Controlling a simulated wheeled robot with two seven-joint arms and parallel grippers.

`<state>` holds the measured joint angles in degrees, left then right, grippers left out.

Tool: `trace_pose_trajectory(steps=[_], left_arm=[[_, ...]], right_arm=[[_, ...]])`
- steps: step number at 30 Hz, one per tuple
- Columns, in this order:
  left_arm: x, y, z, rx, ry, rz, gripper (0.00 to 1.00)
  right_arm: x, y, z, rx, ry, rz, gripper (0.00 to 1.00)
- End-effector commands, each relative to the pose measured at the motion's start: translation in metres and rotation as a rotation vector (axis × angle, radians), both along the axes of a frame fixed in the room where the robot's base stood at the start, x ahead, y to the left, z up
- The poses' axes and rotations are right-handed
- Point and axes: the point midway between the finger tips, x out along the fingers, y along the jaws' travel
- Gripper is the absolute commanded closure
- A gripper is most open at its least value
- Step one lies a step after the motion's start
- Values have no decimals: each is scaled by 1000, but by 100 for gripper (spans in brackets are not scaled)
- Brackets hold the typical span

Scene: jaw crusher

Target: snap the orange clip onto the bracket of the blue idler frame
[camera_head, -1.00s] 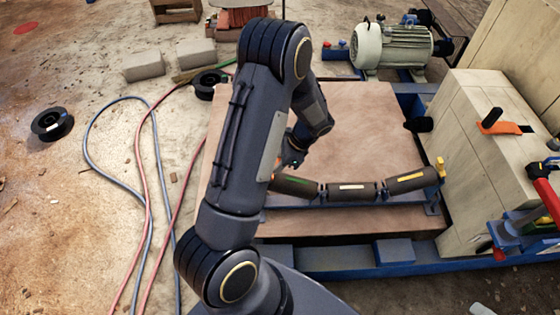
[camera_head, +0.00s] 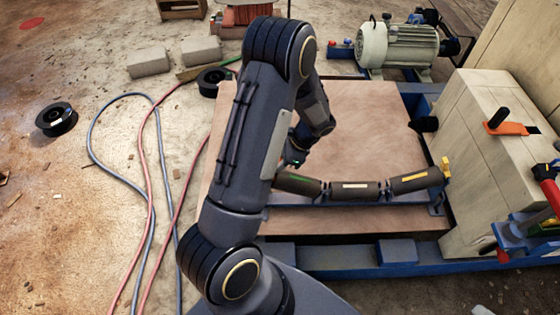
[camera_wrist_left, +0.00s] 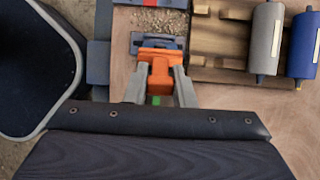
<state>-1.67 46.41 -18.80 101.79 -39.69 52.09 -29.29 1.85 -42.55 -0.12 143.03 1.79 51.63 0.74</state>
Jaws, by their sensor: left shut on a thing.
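The blue idler frame (camera_head: 345,203) stands on the brown board in the head view, with three dark rollers (camera_head: 355,191) in a row. My left arm covers its left end. In the left wrist view my left gripper (camera_wrist_left: 161,88) is shut on the orange clip (camera_wrist_left: 160,66), which points away from the palm. A dark blue bracket-like part (camera_wrist_left: 150,41) lies straight ahead of the clip. The clip's front edge is at or very near it; I cannot tell if they touch. In the head view the clip is hidden behind my arm. My right gripper is not in view.
In the wrist view a wooden rack (camera_wrist_left: 210,45) holds a grey roller (camera_wrist_left: 265,38) and a blue roller (camera_wrist_left: 303,45) to the right. In the head view a motor (camera_head: 397,47) stands behind the board (camera_head: 365,120), and a pale block (camera_head: 490,170) stands right. Hoses (camera_head: 150,170) lie left.

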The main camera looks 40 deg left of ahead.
Motion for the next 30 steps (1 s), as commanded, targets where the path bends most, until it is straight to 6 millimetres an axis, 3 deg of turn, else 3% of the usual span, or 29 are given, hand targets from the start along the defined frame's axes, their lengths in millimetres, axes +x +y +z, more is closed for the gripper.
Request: trace_pose_trajectory(steps=[10, 30], left_arm=[[4, -5, 14, 0, 0, -1, 100], [5, -5, 14, 0, 0, 0, 100]], right_arm=[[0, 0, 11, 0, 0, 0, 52], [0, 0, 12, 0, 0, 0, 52]])
